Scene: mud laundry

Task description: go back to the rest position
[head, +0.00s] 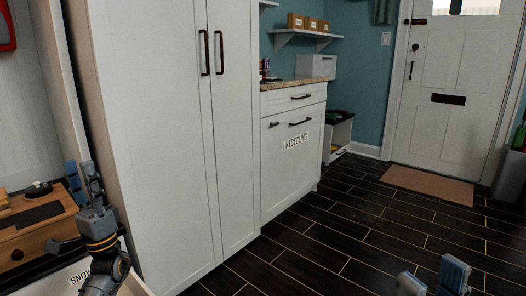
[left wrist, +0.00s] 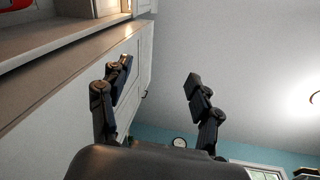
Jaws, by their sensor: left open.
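My left gripper (head: 82,180) is at the left of the head view, pointing up, beside the left edge of the tall white cabinet. In the left wrist view its two dark fingers (left wrist: 158,82) stand wide apart with nothing between them, so it is open and empty. My right gripper (head: 432,279) shows at the bottom right of the head view, over the dark floor. Its two blue-grey fingertips are apart and nothing shows between them. The rest of it is cut off by the frame.
The tall white cabinet (head: 160,130) stands close to my left arm. A wooden box (head: 35,230) is beside that arm. The recycling cabinet (head: 291,150) stands further right. The dark plank floor (head: 340,240) is clear toward the brown doormat (head: 430,185) and white door (head: 445,95).

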